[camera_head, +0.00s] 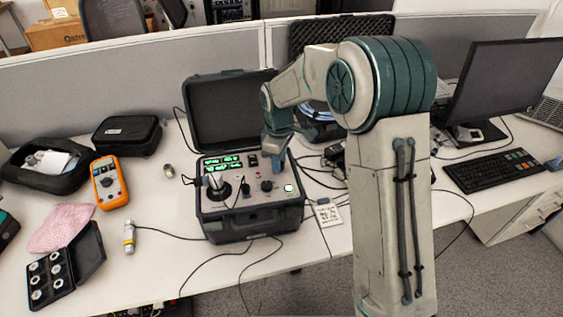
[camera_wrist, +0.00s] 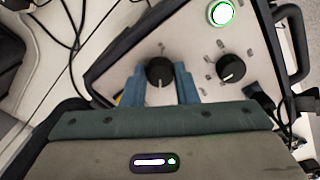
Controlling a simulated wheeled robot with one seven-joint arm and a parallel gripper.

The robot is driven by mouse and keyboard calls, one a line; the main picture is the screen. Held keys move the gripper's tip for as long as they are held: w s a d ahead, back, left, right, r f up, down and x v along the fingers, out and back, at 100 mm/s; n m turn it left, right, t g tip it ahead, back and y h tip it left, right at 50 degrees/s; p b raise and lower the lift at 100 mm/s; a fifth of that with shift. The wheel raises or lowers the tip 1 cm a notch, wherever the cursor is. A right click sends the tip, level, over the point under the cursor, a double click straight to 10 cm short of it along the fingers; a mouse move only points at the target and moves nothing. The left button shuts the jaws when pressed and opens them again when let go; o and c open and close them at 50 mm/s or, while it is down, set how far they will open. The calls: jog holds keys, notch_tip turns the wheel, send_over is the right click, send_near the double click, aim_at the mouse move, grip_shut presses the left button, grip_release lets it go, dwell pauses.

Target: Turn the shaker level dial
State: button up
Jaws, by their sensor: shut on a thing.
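The open calibrator case (camera_head: 252,222) stands on the desk, with its control panel facing up and its lid raised behind. My gripper (camera_head: 277,164) reaches down to the panel's back right part. In the wrist view my gripper (camera_wrist: 163,80) has its blue fingers on either side of a black dial (camera_wrist: 160,71), shut on it. The dial's white mark points toward my palm. This dial is hidden behind my fingers in the head view. A second black dial (camera_wrist: 231,67) stands apart at the right, near a green-lit round button (camera_wrist: 221,13). Panel labels are too small to read.
Green displays (camera_head: 222,162) are on the panel's back left, with a metal shaker head (camera_head: 217,187) in front. An orange multimeter (camera_head: 109,183) and a sensor case (camera_head: 62,268) lie left. Cables run around the case. A note (camera_head: 328,214) lies right.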

jog(key=m, duration=0.2)
jog(key=m+b, duration=0.1)
jog(key=m, duration=0.2)
jog(key=shift+w+a+r+m, duration=0.15)
jog(key=shift+w+m, duration=0.05)
jog(key=shift+m, duration=0.1)
jog(key=shift+m+b, duration=0.45)
jog(key=shift+m, duration=1.85)
jog(key=o, duration=1)
notch_tip(320, 180, up, 14)
jog(key=shift+f, duration=0.1)
